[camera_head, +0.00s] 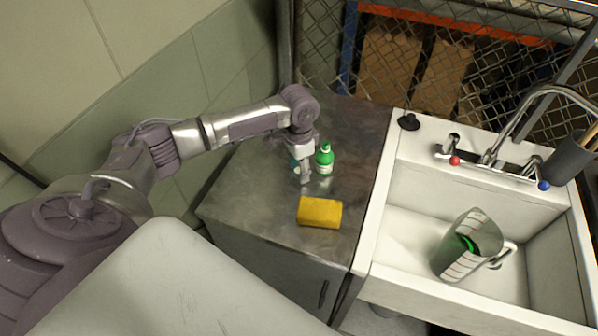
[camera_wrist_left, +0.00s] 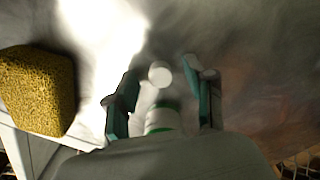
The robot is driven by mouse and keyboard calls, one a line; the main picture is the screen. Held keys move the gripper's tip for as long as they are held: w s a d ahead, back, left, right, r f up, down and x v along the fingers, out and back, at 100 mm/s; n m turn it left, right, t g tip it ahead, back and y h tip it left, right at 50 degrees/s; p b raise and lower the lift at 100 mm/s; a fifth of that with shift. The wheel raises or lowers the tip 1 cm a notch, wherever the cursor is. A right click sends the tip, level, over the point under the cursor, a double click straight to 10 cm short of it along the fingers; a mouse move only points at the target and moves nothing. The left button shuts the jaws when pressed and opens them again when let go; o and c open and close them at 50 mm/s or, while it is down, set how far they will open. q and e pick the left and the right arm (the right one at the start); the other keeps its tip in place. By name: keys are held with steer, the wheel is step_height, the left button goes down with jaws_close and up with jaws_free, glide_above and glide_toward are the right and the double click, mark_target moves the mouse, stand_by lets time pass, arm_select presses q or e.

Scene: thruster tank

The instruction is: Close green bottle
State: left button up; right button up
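The green bottle (camera_head: 325,160) stands upright on the metal counter, with a green top and a white label. My left gripper (camera_head: 303,178) points down just left of the bottle in the head view. In the left wrist view the gripper's fingers (camera_wrist_left: 163,92) are spread apart. A small white round piece (camera_wrist_left: 160,75) shows between the fingertips, apart from the left finger; I cannot tell if it is a cap or how high it is. A green and white thing (camera_wrist_left: 162,118), apparently the bottle, is partly hidden by the gripper body. My right gripper is not in view.
A yellow sponge (camera_head: 320,212) lies on the counter (camera_head: 262,203) in front of the gripper. A white sink (camera_head: 400,222) with a tap is at the right, holding a jug (camera_head: 462,262) with green liquid. The counter's left part is clear.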

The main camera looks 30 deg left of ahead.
arm_select(q)
steer(key=c, duration=0.7)
steer(key=shift+r, duration=0.5)
steer(key=r, duration=0.1)
steer(key=d+r+b, duration=0.1)
steer(key=r, duration=0.1)
steer(key=shift+d+r, duration=0.15)
steer(key=shift+r, duration=0.1)
steer(key=d+r, duration=0.2)
steer(key=d, duration=0.1)
steer(key=s+d+r+b, duration=0.1)
steer(key=d+r, duration=0.1)
steer(key=d, duration=0.2)
steer(key=d+r, duration=0.2)
steer(key=d, duration=0.1)
steer(key=shift+s+d+r+b, duration=0.2)
steer(key=shift+s+r+b, duration=0.05)
steer(key=shift+s+b, duration=0.05)
